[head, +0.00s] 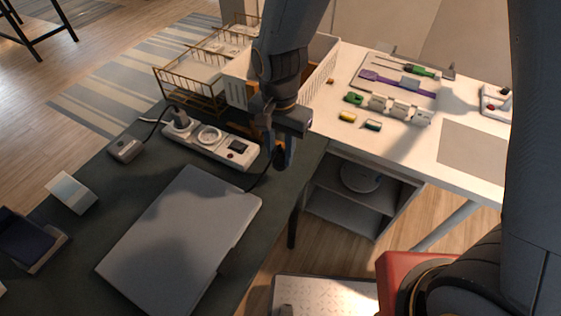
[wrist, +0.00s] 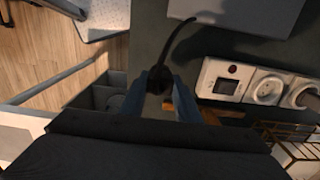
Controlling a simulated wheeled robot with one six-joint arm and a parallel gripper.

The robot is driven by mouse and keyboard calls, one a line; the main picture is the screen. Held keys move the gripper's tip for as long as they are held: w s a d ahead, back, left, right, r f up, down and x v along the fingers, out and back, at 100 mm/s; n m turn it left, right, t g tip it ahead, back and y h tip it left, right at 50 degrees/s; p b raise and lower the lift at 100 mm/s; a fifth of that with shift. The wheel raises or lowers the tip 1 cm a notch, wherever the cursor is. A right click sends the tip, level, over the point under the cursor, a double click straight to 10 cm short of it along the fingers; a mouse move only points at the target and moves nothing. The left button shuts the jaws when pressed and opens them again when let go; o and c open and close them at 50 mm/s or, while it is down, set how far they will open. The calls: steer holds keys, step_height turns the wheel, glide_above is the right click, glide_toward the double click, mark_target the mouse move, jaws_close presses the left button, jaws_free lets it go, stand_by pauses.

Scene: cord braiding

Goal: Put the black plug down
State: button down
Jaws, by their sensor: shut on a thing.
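The black plug (wrist: 158,80) is between the two blue fingertips of my gripper (wrist: 160,94) in the wrist view, and its black cord (wrist: 180,38) curves away from it. In the head view my gripper (head: 283,155) points down at the right edge of the dark table, just right of the power strip.
A closed grey laptop (head: 180,240) covers the dark table's front. A grey adapter box (head: 126,149) lies left of the strip. A wire rack (head: 190,88) and white basket (head: 322,75) stand behind. A white table (head: 400,143) with tools is at right; a floor gap lies in front of it.

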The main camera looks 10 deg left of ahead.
mark_target(280, 164)
steer(key=shift+f+p, duration=0.3)
steer(key=shift+f, duration=2.1)
steer(key=shift+f, duration=0.2)
steer(key=c, duration=1.3)
jaws_free()
steer(key=shift+c, duration=0.2)
steer(key=shift+r, duration=0.1)
step_height(280, 164, up, 12)
steer(key=shift+r+b, duration=0.1)
steer(key=shift+b, duration=0.8)
steer(key=s+d+n, duration=0.1)
steer(key=d+n, duration=0.1)
steer(key=d, duration=1)
steer(key=s+d+n+t, duration=0.1)
steer(key=d+n, duration=0.1)
steer(key=d, duration=1)
steer(key=shift+s+n, duration=0.25)
steer(key=shift+n, duration=0.05)
